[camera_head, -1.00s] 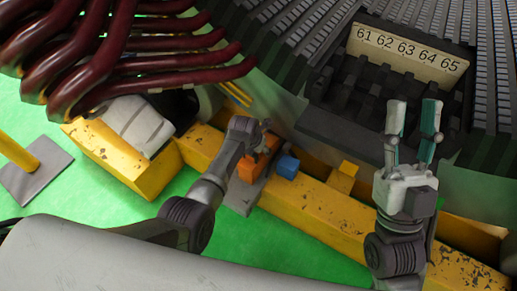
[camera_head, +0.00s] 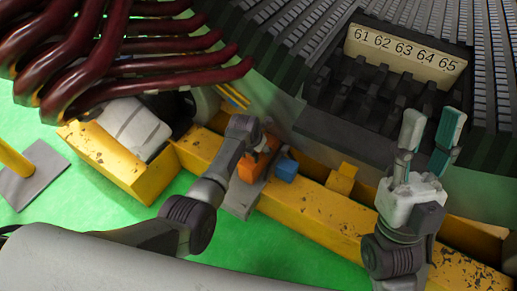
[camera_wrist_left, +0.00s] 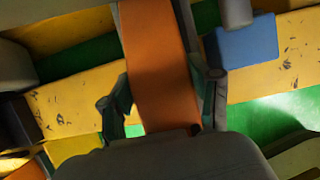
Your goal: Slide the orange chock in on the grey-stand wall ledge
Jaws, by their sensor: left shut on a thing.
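The orange chock (camera_head: 252,165) is beside the blue block, at the end of my left arm. My left gripper (camera_head: 264,138) is largely hidden behind its own wrist in the head view. In the left wrist view the orange chock (camera_wrist_left: 158,60) runs between the two fingers of my left gripper (camera_wrist_left: 165,95), which is shut on it. A grey stand (camera_head: 238,204) shows below the chock, across the yellow beam; whether the chock touches its ledge I cannot tell. My right gripper (camera_head: 431,137) is raised at the right, open and empty, fingers apart.
The blue block (camera_head: 286,169) is just right of the chock, and also shows in the left wrist view (camera_wrist_left: 247,48). A small yellow block (camera_head: 342,178) sits farther right on the yellow beam (camera_head: 315,214). Dark red pipes (camera_head: 150,65) hang upper left. The numbered slot panel (camera_head: 405,52) is behind.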

